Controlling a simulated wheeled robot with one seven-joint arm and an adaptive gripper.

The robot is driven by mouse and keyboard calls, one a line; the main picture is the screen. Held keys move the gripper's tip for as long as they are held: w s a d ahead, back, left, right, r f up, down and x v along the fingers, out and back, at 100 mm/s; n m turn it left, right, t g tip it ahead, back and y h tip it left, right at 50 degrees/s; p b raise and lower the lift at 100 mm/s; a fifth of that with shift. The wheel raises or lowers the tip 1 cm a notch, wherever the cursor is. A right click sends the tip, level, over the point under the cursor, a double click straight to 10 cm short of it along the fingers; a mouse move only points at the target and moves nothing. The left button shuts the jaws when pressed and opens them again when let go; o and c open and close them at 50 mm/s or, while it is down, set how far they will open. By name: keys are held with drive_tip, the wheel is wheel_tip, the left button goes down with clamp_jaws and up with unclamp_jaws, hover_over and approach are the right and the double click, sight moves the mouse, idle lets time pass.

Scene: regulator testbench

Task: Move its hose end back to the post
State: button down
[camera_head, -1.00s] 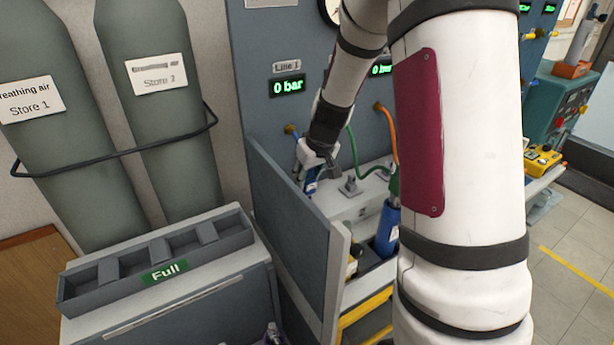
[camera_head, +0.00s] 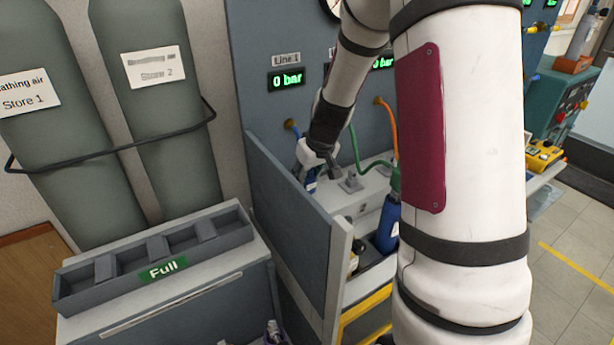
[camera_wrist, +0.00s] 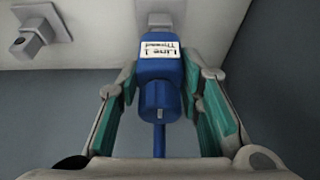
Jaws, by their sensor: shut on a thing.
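My gripper (camera_wrist: 160,95) is shut on a blue hose end (camera_wrist: 160,70) with a white label reading "Line 1 Thread". A blue hose (camera_wrist: 159,140) runs from the hose end toward the palm side. Beyond the hose end's far tip is a pale grey block-like fitting (camera_wrist: 160,18) on the light surface; I cannot tell whether they touch. In the head view my gripper (camera_head: 311,172) is at the bench below the Line 1 display, with a bit of blue showing in it. The fingers mostly hide the hose end there.
A grey fitting (camera_head: 350,182) stands just right of my gripper and also shows in the wrist view (camera_wrist: 38,38). A green hose (camera_head: 371,174) and a blue cylinder (camera_head: 387,225) are farther right. A grey partition (camera_head: 290,215) stands close in front on the left.

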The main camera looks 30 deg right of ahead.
drive_tip(key=shift+f+b, duration=0.55)
drive_tip(key=shift+f, duration=0.2)
drive_tip(key=c, duration=1)
unclamp_jaws()
drive_tip(key=shift+c, duration=0.2)
drive_tip(key=v, duration=1.2)
drive_tip(key=shift+r, duration=0.15)
